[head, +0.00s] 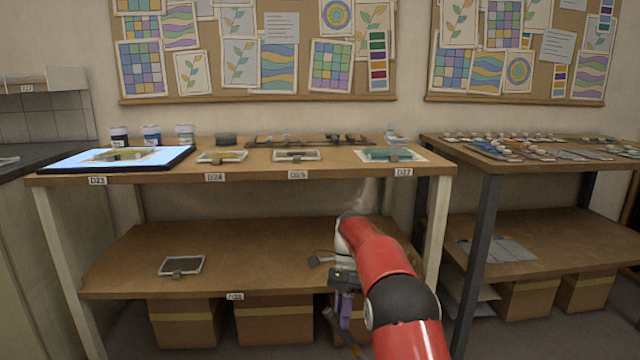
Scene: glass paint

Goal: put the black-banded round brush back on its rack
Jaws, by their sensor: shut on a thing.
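My gripper (344,318) hangs in front of the lower shelf, low in the middle of the head view. It is shut on a thin slanted tool (352,342), which has a dark part at its upper left end and a tan length running down right. I take this to be the brush; its black band cannot be made out, and my arm hides part of it. A low dark rack (305,140) stands at the back of the table top, with small dark items on it, above and well away from my gripper.
The table top (330,165) carries a lit light panel (75,158), several small trays, jars and a dark round tin (225,139). The lower shelf (240,250) holds a tray (181,265) at left and is mostly clear. Cardboard boxes (272,320) stand below. Another table stands at right.

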